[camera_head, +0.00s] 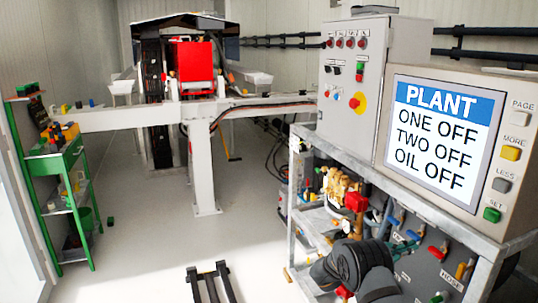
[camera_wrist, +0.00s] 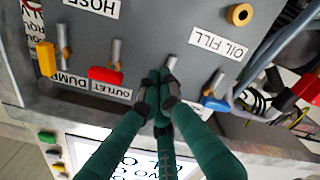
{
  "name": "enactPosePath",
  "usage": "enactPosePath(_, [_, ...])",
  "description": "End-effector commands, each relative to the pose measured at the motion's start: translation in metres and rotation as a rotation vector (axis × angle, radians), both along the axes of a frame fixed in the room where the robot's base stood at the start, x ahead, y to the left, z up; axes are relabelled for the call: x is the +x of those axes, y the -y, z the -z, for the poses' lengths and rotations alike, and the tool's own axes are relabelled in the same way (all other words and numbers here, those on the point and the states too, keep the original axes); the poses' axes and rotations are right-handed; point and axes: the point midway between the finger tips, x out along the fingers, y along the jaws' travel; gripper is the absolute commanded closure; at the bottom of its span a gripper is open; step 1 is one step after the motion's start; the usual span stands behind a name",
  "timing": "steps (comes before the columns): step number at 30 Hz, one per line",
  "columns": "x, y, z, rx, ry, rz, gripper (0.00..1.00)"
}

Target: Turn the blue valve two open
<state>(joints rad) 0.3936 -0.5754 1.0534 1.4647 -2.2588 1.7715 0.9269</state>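The wrist view shows the grey valve panel (camera_wrist: 140,38) upside down. A blue valve handle (camera_wrist: 215,103) is to the right of my gripper (camera_wrist: 163,92), apart from it. My gripper's dark green fingers converge at a metal valve stem (camera_wrist: 172,63) below the "OIL FILL" label. The fingertips are close together and cover whatever is at that stem, so I cannot tell if they hold a handle. In the head view, a blue handle (camera_head: 393,222) shows on the panel; my arm hides the gripper. No "two" label is readable on the panel. The screen (camera_head: 442,133) reads "TWO OFF".
A red handle (camera_wrist: 105,75) by "OUTLET" and a yellow handle (camera_wrist: 47,60) by "DUMP" are left of my gripper. A brass-coloured port (camera_wrist: 240,14) and grey cables (camera_wrist: 272,58) are to the right. The bench frame (camera_head: 303,212) surrounds the panel. Open floor (camera_head: 170,225) is left.

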Motion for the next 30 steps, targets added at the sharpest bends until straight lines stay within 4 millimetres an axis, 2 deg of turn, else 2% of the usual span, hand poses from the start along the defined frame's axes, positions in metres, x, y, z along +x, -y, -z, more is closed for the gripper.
enactPosePath(30, [-0.0046,0.0017,-0.0072,-0.002,0.006,-0.002,1.0])
